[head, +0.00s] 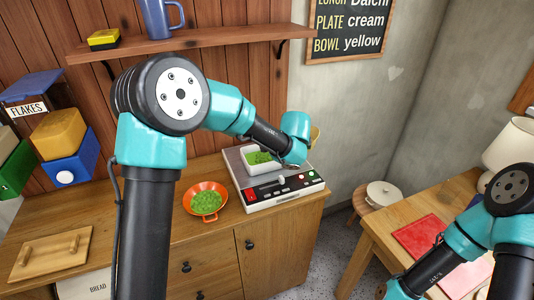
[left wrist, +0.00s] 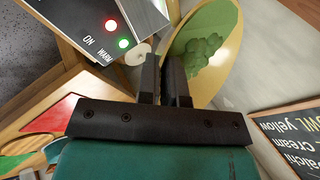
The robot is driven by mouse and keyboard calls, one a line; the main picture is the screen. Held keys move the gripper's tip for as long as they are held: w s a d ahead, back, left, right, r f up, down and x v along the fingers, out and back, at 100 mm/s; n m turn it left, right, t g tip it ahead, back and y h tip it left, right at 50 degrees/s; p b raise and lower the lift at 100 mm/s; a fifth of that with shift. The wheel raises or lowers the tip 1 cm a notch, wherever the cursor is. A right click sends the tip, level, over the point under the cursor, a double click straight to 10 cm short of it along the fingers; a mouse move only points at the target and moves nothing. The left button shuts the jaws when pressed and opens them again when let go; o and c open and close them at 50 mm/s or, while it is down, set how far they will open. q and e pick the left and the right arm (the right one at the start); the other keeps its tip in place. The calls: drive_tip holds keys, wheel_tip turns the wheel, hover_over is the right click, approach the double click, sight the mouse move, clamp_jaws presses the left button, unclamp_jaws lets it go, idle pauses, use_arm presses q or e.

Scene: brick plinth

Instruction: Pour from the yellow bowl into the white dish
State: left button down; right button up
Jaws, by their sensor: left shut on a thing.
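The yellow bowl (left wrist: 222,22) is in my left gripper (left wrist: 168,78), with the fingers shut on its rim. In the left wrist view it holds a clump of green pieces and looks steeply tilted, though that camera is itself turned. In the head view only a sliver of the bowl (head: 316,136) shows behind my left wrist. The white dish (head: 249,167) stands on a silver appliance (head: 262,199), beside and left of my left wrist. Green pieces show inside the dish. My right arm is at lower right; its gripper is out of frame.
An orange bowl (head: 188,206) of green pieces stands left of the appliance. A wooden board (head: 50,256) and stacked boxes (head: 60,135) are farther left. A shelf (head: 190,42) crosses above. A lidded white pot (head: 383,193) and a red mat (head: 418,234) are at right.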

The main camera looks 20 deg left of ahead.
use_arm(q)
drive_tip(key=shift+a+r+h, duration=0.3)
drive_tip(key=shift+a+h, duration=0.1)
drive_tip(key=shift+a, duration=0.2)
drive_tip(key=shift+a+f, duration=0.1)
drive_tip(key=shift+a, duration=0.15)
drive_tip(key=shift+s+a+n+h, duration=0.1)
drive_tip(key=shift+a+n+h, duration=0.2)
drive_tip(key=shift+h, duration=0.1)
drive_tip(key=shift+f, duration=0.1)
drive_tip(key=shift+a+f+h, duration=0.1)
drive_tip(key=shift+a+h, duration=0.2)
drive_tip(key=shift+a, duration=0.05)
drive_tip(key=shift+s+a+r+n+t+h+p, duration=0.15)
drive_tip(key=shift+a+r+n+h+p, duration=0.2)
drive_tip(key=shift+a+h, duration=0.25)
drive_tip(key=shift+w+a+r+n+t+h+p, duration=0.15)
drive_tip(key=shift+a+r+n+h+p, duration=0.15)
drive_tip(key=shift+h, duration=0.4)
idle(0.6)
drive_tip(key=shift+s+a+r+n+t+h, duration=0.1)
drive_tip(key=shift+a+r+n+t+h, duration=0.1)
drive_tip(key=shift+a+r+h, duration=0.3)
drive_tip(key=shift+s+a+r+n+t+h, duration=0.1)
drive_tip(key=shift+a+n+h, duration=0.05)
drive_tip(key=shift+h, duration=0.55)
idle(1.0)
